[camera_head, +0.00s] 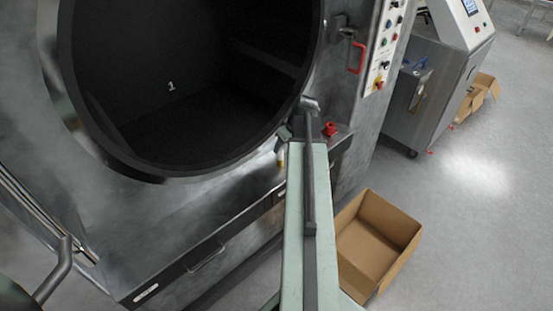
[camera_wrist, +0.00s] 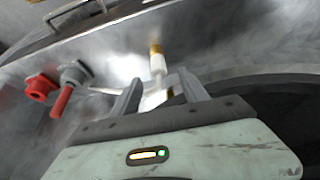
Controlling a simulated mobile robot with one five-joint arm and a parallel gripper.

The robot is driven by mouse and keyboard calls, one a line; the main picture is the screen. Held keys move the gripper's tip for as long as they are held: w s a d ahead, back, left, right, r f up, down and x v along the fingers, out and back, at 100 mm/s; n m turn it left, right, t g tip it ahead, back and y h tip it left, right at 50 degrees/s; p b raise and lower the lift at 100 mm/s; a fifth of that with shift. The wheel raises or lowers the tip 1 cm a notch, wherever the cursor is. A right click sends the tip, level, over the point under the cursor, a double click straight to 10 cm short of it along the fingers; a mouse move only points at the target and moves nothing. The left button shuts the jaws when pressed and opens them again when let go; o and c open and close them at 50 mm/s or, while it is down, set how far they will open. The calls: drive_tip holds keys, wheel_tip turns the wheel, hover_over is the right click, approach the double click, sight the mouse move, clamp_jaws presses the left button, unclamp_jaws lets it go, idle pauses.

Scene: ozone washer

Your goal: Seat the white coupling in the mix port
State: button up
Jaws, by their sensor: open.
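A white cylindrical piece with a brass-coloured end, which looks like the white coupling (camera_wrist: 157,64), shows just beyond my fingertips in the wrist view. In the head view a small white and brass piece (camera_head: 280,157) shows beside the end of my arm, below the drum opening. My gripper (camera_wrist: 160,78) is open, its two fingers spread on either side of the line to the white piece. I cannot tell whether they touch it. In the head view my gripper is largely hidden by my arm. I cannot tell which fitting is the mix port.
A red fitting (camera_head: 330,129) sits on the ledge right of my arm; in the wrist view it is left of a grey fitting with a red handle (camera_wrist: 61,102). The round drum opening (camera_head: 190,90) lies left. An open cardboard box (camera_head: 402,265) stands on the floor.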

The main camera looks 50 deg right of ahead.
sight(280, 154)
drive_tip(key=b+x, duration=0.2)
drive_tip(key=shift+d+f, duration=0.1)
drive_tip(key=shift+f, duration=0.3)
drive_tip(key=b+x, duration=0.4)
drive_tip(key=x, duration=0.1)
drive_tip(key=shift+d+b, duration=0.1)
drive_tip(key=shift+b, duration=0.2)
drive_tip(key=shift+r, duration=0.15)
clamp_jaws()
